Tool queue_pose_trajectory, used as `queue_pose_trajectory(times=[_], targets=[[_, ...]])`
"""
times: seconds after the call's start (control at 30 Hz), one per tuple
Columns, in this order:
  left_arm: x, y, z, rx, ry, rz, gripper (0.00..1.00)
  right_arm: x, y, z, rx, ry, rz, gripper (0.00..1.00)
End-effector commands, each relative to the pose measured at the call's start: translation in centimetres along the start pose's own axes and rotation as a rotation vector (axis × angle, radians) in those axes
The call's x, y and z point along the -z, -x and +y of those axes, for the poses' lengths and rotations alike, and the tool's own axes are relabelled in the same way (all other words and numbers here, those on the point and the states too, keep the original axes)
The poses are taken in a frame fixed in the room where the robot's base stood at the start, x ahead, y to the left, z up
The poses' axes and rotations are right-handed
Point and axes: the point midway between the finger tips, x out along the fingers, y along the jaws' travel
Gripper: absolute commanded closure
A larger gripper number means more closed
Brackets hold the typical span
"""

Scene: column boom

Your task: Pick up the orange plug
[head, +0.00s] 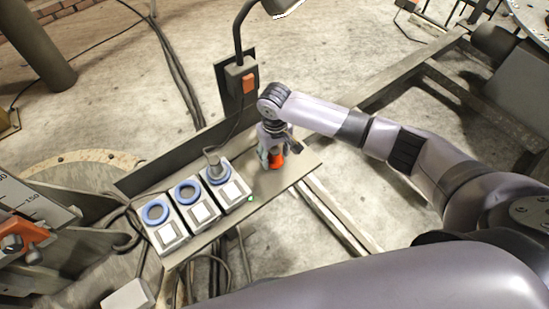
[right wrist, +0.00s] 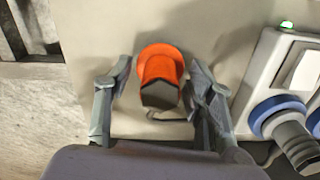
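The orange plug (head: 277,161) is on the flat grey panel, to the right of the row of sockets. In the right wrist view the plug (right wrist: 161,66) has a round orange top and a dark grey part towards me. My right gripper (head: 270,150) is above it, pointing down and partly covering it. In the right wrist view the open fingers (right wrist: 160,78) stand one on each side of the plug, with a visible gap on both sides. My left gripper is not in view.
Three socket units with blue rings (head: 187,193) and white switches stand left of the plug. A grey plug with a cable (head: 213,161) sits in the rightmost one, beside a green light (head: 250,199). A post with an orange switch (head: 249,84) rises behind.

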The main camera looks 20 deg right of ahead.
Motion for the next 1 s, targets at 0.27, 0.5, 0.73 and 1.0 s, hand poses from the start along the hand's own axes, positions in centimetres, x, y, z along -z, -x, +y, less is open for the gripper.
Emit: queue_pose_trajectory(times=[0.27, 0.5, 0.73, 1.0], targets=[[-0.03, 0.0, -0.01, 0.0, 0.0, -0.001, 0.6, 0.0, 0.03, 0.0, 0.0, 0.0, 0.0, 0.71], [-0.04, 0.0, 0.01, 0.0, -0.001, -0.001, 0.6, 0.0, 0.03, 0.01, 0.0, 0.0, 0.0, 0.86], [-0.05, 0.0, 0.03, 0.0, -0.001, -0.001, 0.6, 0.0, 0.04, 0.02, -0.001, 0.0, 0.0, 1.0], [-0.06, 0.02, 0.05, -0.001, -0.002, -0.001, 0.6, 0.04, 0.18, 0.02, 0.0, 0.0, 0.001, 1.0]])
